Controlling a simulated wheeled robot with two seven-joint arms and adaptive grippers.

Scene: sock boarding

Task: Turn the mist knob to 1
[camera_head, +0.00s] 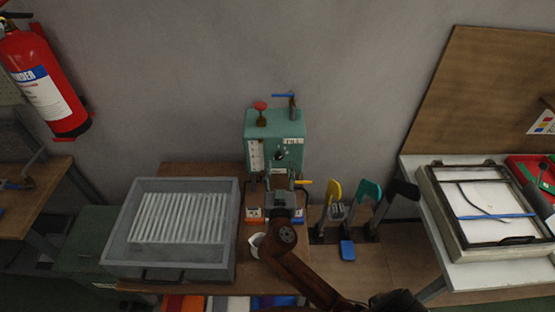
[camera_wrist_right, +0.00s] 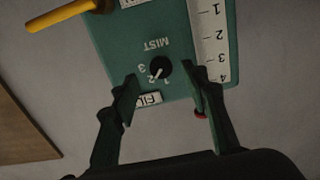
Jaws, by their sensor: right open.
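The mist knob (camera_wrist_right: 160,68) is a small black dial on the front of a green box (camera_head: 259,124). In the right wrist view the box appears upside down, with the word MIST and the digits 1, 2 and 3 around the knob. The knob's white mark seems to point near the 2. My right gripper (camera_wrist_right: 163,90) is open and empty, its two fingers spread in front of the box, one to each side of the knob in that view. Whether they reach its depth is unclear. In the head view the right gripper (camera_head: 281,178) is just below the knob. My left gripper is out of view.
A yellow lever (camera_wrist_right: 68,14) sticks out beside the box. A red knob (camera_head: 260,106) and a blue-handled valve (camera_head: 284,96) stand on top. A grey bin (camera_head: 118,262) is left; yellow, teal and black foot forms (camera_head: 369,190) stand right.

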